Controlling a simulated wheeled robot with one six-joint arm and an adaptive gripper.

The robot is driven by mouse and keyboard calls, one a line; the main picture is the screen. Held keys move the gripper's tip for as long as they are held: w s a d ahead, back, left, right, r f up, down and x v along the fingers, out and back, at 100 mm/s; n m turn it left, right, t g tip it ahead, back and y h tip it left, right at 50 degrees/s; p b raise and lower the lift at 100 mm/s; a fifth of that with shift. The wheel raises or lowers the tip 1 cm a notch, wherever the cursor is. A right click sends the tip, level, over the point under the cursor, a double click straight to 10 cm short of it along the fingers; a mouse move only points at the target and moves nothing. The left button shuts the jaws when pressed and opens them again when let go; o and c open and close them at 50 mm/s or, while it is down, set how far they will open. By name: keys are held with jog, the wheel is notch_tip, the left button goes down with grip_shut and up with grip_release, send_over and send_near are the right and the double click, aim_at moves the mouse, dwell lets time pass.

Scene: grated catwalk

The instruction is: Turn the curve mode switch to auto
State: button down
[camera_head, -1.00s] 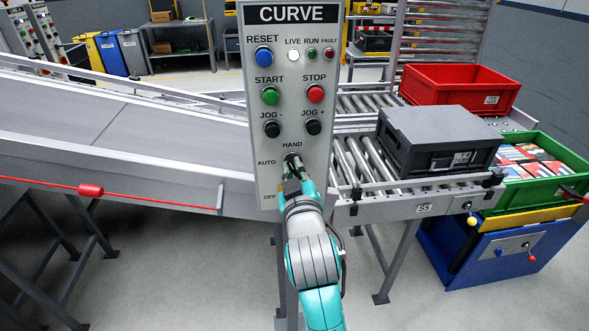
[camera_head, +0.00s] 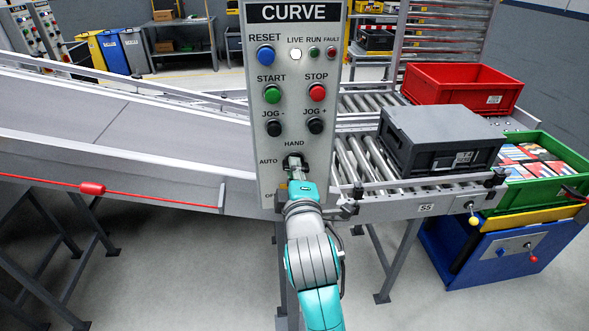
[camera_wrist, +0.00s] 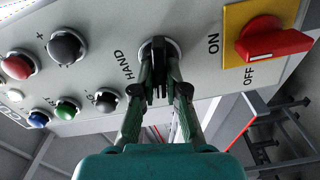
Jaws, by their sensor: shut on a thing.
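The grey CURVE panel (camera_head: 258,115) stands upright in the middle of the head view. Its curve mode switch (camera_wrist: 158,44) is a black knob low on the panel, with HAND printed above it, AUTO to its left and OFF lower left. My gripper (camera_head: 294,166) is at the switch, and its fingers (camera_wrist: 160,84) are shut on the black knob in the wrist view. The fingers cover most of the knob, so I cannot tell which label it points to.
A red-handled ON/OFF switch (camera_wrist: 274,40) on a yellow plate is close to my gripper. Push buttons, including green START (camera_head: 272,94) and red STOP (camera_head: 317,92), sit above. A roller conveyor with a dark grey crate (camera_head: 438,140) is at right.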

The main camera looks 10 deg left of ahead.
jog(key=shift+f+n, duration=0.1)
jog(key=shift+n, duration=1.1)
jog(key=c, duration=1.2)
grip_release()
jog(key=v, duration=1.2)
